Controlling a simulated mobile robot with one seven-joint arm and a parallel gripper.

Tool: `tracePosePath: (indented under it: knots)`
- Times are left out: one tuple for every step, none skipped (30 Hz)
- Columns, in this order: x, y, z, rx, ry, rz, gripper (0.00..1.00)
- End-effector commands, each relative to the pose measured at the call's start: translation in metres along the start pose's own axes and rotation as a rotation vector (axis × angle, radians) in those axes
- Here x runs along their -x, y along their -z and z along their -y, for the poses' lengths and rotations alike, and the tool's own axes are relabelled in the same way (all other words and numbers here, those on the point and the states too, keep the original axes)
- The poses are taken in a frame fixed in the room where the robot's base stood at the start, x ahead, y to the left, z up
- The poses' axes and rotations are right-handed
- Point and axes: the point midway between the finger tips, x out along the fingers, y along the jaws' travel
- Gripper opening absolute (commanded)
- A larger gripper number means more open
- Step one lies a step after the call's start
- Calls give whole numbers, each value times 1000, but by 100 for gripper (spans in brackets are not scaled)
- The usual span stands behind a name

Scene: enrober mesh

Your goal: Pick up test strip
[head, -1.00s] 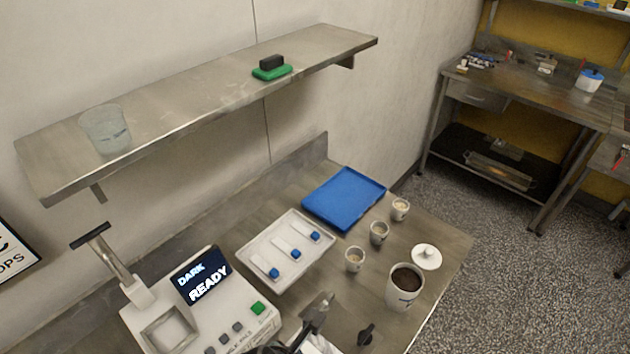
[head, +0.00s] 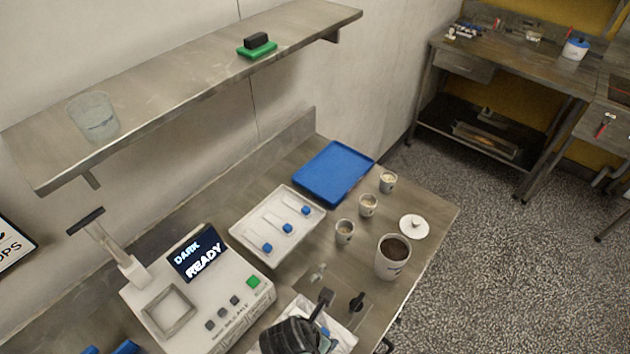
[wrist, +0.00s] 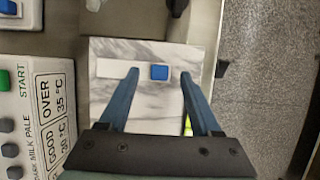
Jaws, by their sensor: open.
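A white test strip (wrist: 114,68) with a blue block (wrist: 159,72) at its right end lies on a marbled white slab (wrist: 148,107) in the wrist view. My gripper (wrist: 160,74) is open, with one finger on each side of the blue block. I cannot tell how far above it the fingertips are. In the head view my gripper (head: 320,312) is over the slab (head: 345,337) at the bottom and hides much of it. More white strips with blue ends, such as one strip (head: 294,204), lie in a white tray (head: 240,236).
A white machine (head: 195,320) reading "DARK READY" stands left of my gripper. Several small cups, a larger cup (head: 392,258) of brown contents, a white lid (head: 413,227) and a blue tray (head: 333,172) are on the bench. A black knob (head: 357,301) is close to my gripper.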

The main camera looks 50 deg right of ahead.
Motion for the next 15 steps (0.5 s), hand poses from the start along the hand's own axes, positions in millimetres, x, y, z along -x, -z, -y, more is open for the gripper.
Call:
tracePosePath:
  knots:
    - [-6, 0, 0, -1, 2, -1, 65]
    - [-8, 0, 0, 0, 1, -1, 65]
    - [-11, 0, 0, 0, 1, -1, 65]
    - [-13, 0, 0, 0, 1, -1, 65]
    - [-14, 0, 0, 0, 0, -1, 65]
    - [-15, 0, 0, -1, -1, -1, 65]
    - [-16, 0, 0, -1, -1, -1, 65]
    - [-16, 0, 0, -1, -1, 0, 65]
    - [-16, 0, 0, -1, -2, 0, 65]
    - [-16, 0, 0, 0, -2, 0, 65]
    - [-16, 0, 0, -1, -2, 0, 65]
    - [-16, 0, 0, 0, -2, 0, 65]
    - [-16, 0, 0, 0, -1, 0, 61]
    - [-16, 0, 0, 0, -1, 0, 56]
    - [-16, 0, 0, 0, -1, 0, 49]
